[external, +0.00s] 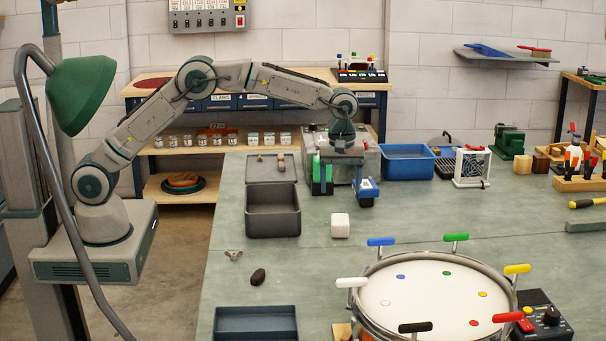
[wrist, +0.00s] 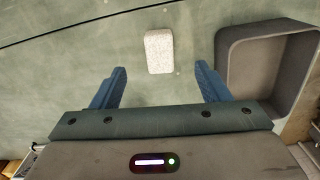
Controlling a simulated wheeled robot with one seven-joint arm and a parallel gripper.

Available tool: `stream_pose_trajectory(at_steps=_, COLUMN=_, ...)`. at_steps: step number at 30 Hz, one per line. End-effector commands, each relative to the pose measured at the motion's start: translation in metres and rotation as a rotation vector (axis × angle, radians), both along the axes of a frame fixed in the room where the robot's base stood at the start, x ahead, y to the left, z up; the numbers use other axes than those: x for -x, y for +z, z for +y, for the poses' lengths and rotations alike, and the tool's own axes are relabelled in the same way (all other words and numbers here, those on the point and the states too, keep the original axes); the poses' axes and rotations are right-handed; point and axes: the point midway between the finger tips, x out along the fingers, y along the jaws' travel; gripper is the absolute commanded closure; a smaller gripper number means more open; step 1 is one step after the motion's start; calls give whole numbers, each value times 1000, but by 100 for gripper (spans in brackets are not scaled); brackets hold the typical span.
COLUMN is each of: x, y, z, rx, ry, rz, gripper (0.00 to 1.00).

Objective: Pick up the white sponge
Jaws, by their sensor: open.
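The white sponge (external: 340,225) is a small pale block lying on the green bench top, right of the dark grey bin. It also shows in the wrist view (wrist: 159,51), a little beyond the fingertips and between their lines. My gripper (external: 345,190) is open and empty above the bench, behind the sponge in the external view. In the wrist view its two blue fingers (wrist: 160,78) stand apart, with bare bench between them. The gripper does not touch the sponge.
The dark grey bin (external: 273,222) stands close left of the sponge; it is at the right in the wrist view (wrist: 226,70). A blue bin (external: 408,174) is behind right. A drum (external: 371,300) with coloured handles stands in front. The bench around the sponge is clear.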

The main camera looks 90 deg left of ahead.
Motion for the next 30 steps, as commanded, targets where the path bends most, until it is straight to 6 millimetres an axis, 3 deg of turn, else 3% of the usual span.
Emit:
stream_pose_trajectory(at_steps=3, x=1, y=-27, z=0, rx=0, ry=0, rz=6, gripper=31)
stream_pose_trajectory(at_steps=9, x=0, y=-56, z=0, rx=0, ry=-1, rz=2, gripper=31)
stream_pose_trajectory(at_steps=14, x=0, y=-66, z=0, rx=0, ry=-1, rz=2, gripper=31)
stream_pose_trajectory(at_steps=24, x=-2, y=-110, z=-1, rx=1, ry=-1, rz=2, gripper=31)
stream_pose_trajectory(at_steps=30, x=-2, y=-115, z=-1, rx=0, ry=-2, rz=0, gripper=31)
